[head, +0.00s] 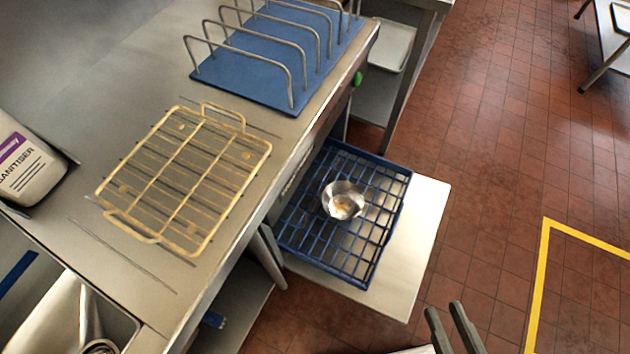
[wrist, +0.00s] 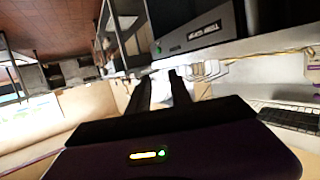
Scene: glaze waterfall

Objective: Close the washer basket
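The washer basket (head: 290,237) is a blue wire-grid rack, slid out from under the steel counter at the centre of the head view. It rests on a pale, flat open door or shelf (head: 425,225). A small metal bowl (head: 343,200) with some residue sits in the basket. My gripper (head: 445,309) is at the bottom of the head view, below and right of the basket and apart from it. Its two dark fingers are apart with nothing between them. They also show apart in the wrist view (wrist: 160,76). I cannot make out the basket clearly in the wrist view.
A yellowish wire rack (head: 262,147) and a blue plate rack (head: 215,75) lie on the counter (head: 120,100). A sanitiser container (head: 25,165) stands at the left. The red tiled floor (head: 500,130) right of the basket is clear, with a yellow line (head: 538,275).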

